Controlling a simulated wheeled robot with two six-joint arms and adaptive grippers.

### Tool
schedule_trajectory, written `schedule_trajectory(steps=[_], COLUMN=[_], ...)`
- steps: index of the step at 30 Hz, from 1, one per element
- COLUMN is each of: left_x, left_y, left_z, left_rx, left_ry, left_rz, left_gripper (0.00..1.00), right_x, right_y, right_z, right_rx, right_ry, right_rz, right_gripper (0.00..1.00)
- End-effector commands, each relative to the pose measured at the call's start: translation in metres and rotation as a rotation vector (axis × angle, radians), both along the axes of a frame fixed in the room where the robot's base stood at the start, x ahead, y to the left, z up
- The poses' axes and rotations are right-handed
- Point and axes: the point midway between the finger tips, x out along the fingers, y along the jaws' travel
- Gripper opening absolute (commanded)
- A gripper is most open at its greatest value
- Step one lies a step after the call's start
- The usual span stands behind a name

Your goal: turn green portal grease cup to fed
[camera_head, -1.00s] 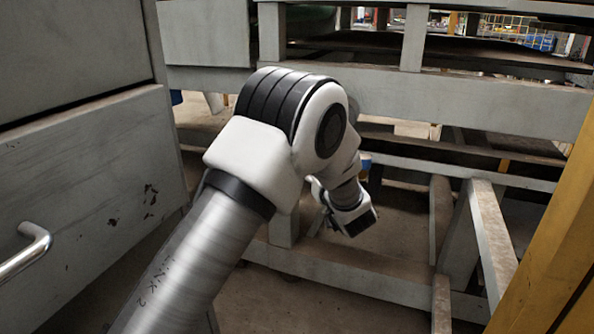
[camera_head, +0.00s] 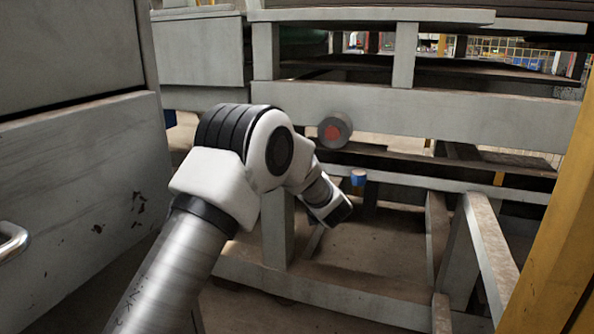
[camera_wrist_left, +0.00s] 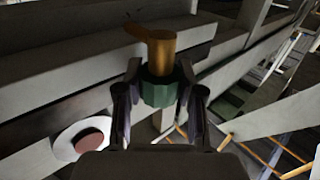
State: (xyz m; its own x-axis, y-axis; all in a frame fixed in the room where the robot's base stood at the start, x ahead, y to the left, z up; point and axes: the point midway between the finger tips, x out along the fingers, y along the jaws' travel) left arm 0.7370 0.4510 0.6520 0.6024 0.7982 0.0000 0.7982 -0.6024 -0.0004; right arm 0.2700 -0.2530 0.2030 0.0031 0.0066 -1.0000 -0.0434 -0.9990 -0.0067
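A green ribbed cup (camera_wrist_left: 158,94) shows in the left wrist view, below a brass-coloured cylinder (camera_wrist_left: 162,55) with a short arm pointing left. The two fingers of my left gripper (camera_wrist_left: 160,85) stand on either side of the green cup; whether they touch it I cannot tell. In the head view my left arm comes in from the left and its wrist points at the lower frame; the fingers and the green cup are not distinguishable there. My right gripper is in neither view.
A grey cylinder with a red face (camera_head: 334,131) sits on the frame beam and also shows in the wrist view (camera_wrist_left: 82,140). A small blue cup (camera_head: 358,178) stands right of my wrist. Grey beams (camera_head: 450,118) surround the arm; a yellow post (camera_head: 555,220) stands at right.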

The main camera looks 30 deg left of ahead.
Motion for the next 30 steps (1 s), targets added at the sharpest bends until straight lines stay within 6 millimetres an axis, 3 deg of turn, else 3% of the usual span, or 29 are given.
schedule_trajectory(steps=[9, 17, 18, 19, 30], left_x=[-0.001, 0.0, 0.0, 0.0, -0.004], left_y=[0.001, 0.0, 0.0, 0.0, -0.005], left_z=[0.001, 0.0, 0.0, 0.0, 0.0], left_rx=[0.0, -0.001, -0.001, -0.001, 0.001], left_ry=[0.0, -0.001, -0.001, -0.001, 0.001], left_rz=[-0.127, -0.137, -0.137, -0.136, -0.137], left_gripper=[0.03, 0.03, 0.45, 0.49, 0.49], right_x=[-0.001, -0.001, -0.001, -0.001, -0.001], right_y=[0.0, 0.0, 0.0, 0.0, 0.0], right_z=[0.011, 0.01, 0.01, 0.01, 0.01], right_rx=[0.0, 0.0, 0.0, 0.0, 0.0], right_ry=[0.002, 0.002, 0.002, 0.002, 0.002], right_rz=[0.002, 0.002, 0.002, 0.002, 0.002], right_gripper=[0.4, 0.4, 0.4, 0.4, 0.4])
